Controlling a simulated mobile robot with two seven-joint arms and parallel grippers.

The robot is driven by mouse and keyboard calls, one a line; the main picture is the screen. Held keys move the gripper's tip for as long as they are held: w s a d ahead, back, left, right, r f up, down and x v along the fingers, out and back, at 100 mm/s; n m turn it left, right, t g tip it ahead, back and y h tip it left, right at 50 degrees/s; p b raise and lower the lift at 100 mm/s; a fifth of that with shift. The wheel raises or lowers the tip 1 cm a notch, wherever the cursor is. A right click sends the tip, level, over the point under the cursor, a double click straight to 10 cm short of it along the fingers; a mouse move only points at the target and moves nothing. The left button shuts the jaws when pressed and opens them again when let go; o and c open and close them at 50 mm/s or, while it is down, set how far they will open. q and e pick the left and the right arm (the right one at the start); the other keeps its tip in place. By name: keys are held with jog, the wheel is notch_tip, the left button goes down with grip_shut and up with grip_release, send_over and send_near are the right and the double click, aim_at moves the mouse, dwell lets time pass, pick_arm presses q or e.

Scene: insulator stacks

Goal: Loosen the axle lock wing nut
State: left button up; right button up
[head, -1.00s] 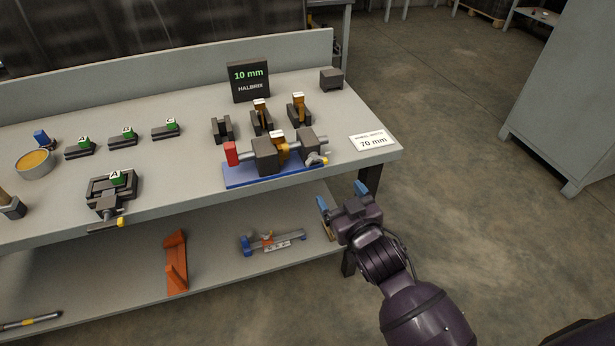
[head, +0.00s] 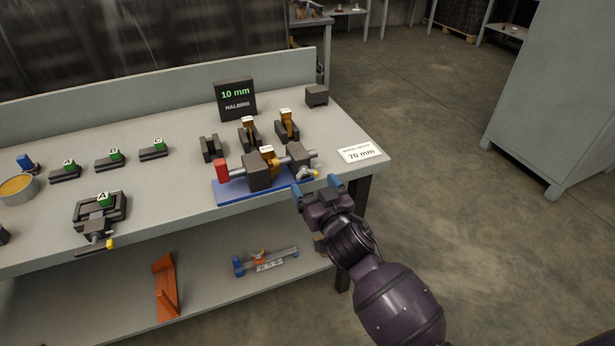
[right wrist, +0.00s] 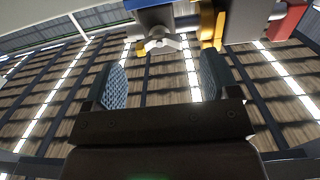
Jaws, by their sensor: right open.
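The axle fixture stands on a blue base plate (head: 232,192) near the bench's front right edge. It has a red end block (head: 221,171), dark blocks and a yellow-brown piece between them. The pale wing nut (head: 303,178) is at its right end, by a small yellow tip. It shows in the right wrist view (right wrist: 161,41) at top centre, beyond the fingertips. My right gripper (head: 316,189) is open and empty, just in front of the bench edge, close to the wing nut and apart from it. My left gripper is out of view.
Behind the fixture are holders with yellow-brown pieces (head: 286,128) and a "10 mm" sign (head: 236,99). A "70 mm" card (head: 360,152) lies to the right. A clamp marked A (head: 100,212) is at left. The lower shelf holds an orange bracket (head: 166,288). The floor at right is clear.

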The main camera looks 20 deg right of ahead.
aim_at(308, 177)
jog(key=w, duration=0.3)
jog(key=shift+a+f, duration=0.1)
jog(key=shift+w, duration=0.55)
jog(key=shift+c, duration=0.3)
jog(key=c, duration=0.9)
jog(key=shift+o, duration=0.2)
